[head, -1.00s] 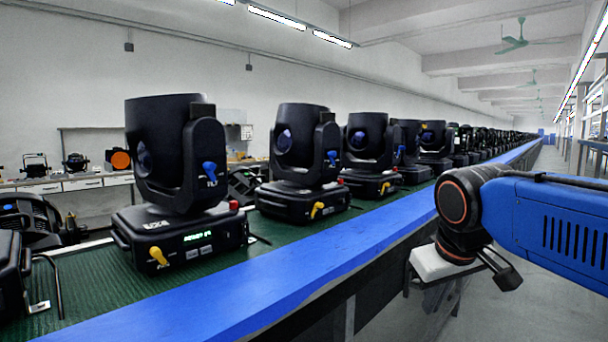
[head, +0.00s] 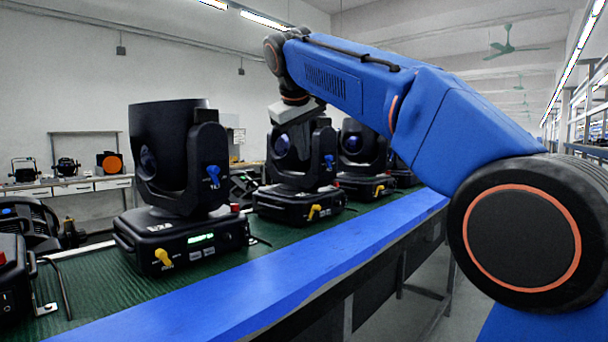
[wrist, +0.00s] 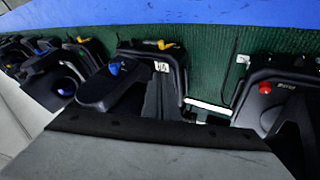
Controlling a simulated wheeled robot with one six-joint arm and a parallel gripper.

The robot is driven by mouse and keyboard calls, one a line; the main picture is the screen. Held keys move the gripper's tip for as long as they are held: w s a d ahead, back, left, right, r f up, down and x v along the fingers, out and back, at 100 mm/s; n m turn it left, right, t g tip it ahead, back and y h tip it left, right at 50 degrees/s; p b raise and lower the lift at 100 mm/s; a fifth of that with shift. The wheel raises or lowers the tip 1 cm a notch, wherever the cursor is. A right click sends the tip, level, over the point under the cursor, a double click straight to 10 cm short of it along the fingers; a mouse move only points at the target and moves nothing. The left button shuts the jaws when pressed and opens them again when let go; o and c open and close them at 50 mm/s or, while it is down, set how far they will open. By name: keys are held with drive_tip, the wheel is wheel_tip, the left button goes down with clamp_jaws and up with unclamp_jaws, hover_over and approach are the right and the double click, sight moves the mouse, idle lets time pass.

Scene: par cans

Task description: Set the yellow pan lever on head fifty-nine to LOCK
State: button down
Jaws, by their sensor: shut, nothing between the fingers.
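A row of black moving heads stands on the green belt. The nearest full head (head: 180,170) has a lit green display (head: 200,239), too small to read, and a yellow lever (head: 163,257) low on its base front. The second head has a yellow lever (head: 314,211), and so does the third (head: 380,190). I cannot tell which head is fifty-nine, or any lever's setting. My gripper (head: 296,112) is shut and empty, in front of the second head's top; its fingertips are not clear. The wrist view looks down on heads with a yellow lever (wrist: 166,45) and a blue lever (wrist: 113,68).
A blue rail (head: 290,275) runs along the belt's near edge. Blue levers (head: 213,173) stick out from the heads' yokes. A dark cable (head: 57,285) lies on the green belt (head: 95,275) at the left. A side bench (head: 75,188) stands behind. The floor at the lower right is clear.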

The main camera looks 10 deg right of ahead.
drive_tip(key=w+d+f, duration=0.4)
drive_tip(key=w+f, duration=0.3)
drive_tip(key=w, duration=0.1)
drive_tip(key=shift+d+f, duration=0.2)
drive_tip(key=shift+d, duration=0.2)
idle(0.4)
drive_tip(key=shift+w+d, duration=0.25)
drive_tip(key=shift+d, duration=0.95)
drive_tip(key=shift+s+a, duration=0.1)
